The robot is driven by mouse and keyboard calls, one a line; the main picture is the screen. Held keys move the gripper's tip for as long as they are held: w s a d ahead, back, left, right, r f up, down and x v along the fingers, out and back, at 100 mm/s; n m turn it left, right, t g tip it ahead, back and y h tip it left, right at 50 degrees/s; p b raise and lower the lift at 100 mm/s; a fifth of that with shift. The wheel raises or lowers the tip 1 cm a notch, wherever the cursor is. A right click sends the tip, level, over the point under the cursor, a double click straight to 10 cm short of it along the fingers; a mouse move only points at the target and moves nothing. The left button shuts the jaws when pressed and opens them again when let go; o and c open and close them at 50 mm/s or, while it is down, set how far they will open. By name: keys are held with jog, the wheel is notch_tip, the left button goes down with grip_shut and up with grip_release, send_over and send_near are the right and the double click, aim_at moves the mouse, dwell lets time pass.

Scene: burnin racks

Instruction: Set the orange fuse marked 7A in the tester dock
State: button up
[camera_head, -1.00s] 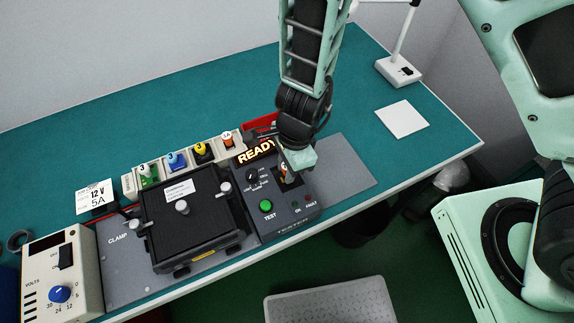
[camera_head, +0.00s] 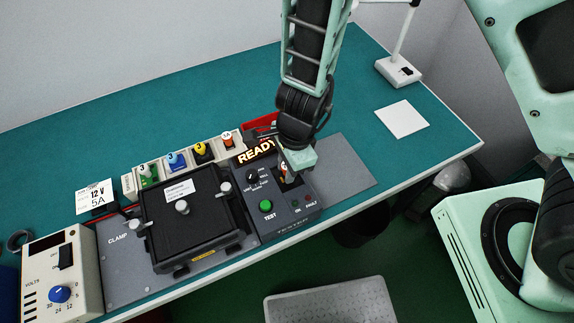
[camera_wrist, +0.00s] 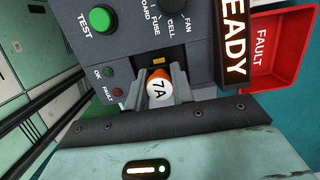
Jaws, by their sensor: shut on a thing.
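The orange fuse (camera_wrist: 158,87) with a white top marked 7A is between the fingers of my gripper (camera_wrist: 158,92) in the wrist view. My gripper is shut on it, right at the tester dock (camera_wrist: 159,60). How deep the fuse sits in the dock is hidden by the fingers. In the head view my gripper (camera_head: 288,177) is over the right part of the dark tester (camera_head: 282,217), covering most of the dock. The tester's sign (camera_head: 256,152) reads READY.
A black clamp box (camera_head: 195,215) stands left of the tester. A fuse rack (camera_head: 214,147) with coloured pieces lies behind. A red FAULT bin (camera_wrist: 275,50) is beside the sign. A power supply (camera_head: 62,270) stands at far left. The right part of the bench is mostly clear.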

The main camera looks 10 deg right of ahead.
jog(key=shift+f+b, duration=0.5)
dwell(0.8)
jog(key=o, duration=1)
jog(key=shift+o, duration=0.2)
jog(key=shift+r+p, duration=2.55)
jog(key=shift+r, duration=0.1)
notch_tip(320, 180, up, 4)
jog(key=p, duration=0.4)
